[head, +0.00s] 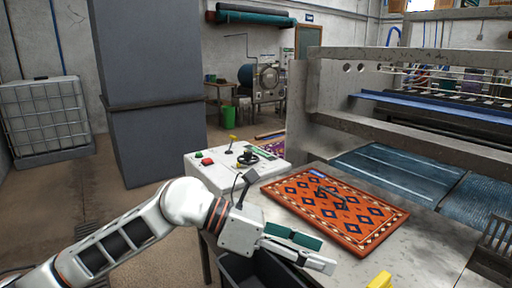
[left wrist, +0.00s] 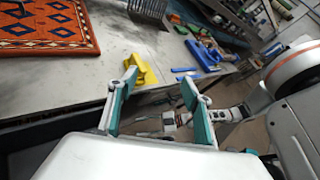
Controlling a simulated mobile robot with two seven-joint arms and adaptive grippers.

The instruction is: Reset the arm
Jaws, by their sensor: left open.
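My left arm reaches in from the left in the head view. Its left gripper (head: 312,256) is over the front edge of the grey table, near the front of the orange patterned rug. The left wrist view shows the gripper's two teal fingers (left wrist: 160,84) spread apart with nothing between them. The rug (head: 335,207) lies flat on the table with a small dark item on it; its corner also shows in the left wrist view (left wrist: 45,30). My other arm shows at the right of the left wrist view, its gripper (left wrist: 222,115) small and partly hidden by a left finger.
A control box (head: 235,165) with buttons stands left of the rug. A dark bin (head: 262,270) sits below the gripper. A yellow tool (left wrist: 143,68) and blue tools (left wrist: 204,54) lie on the table.

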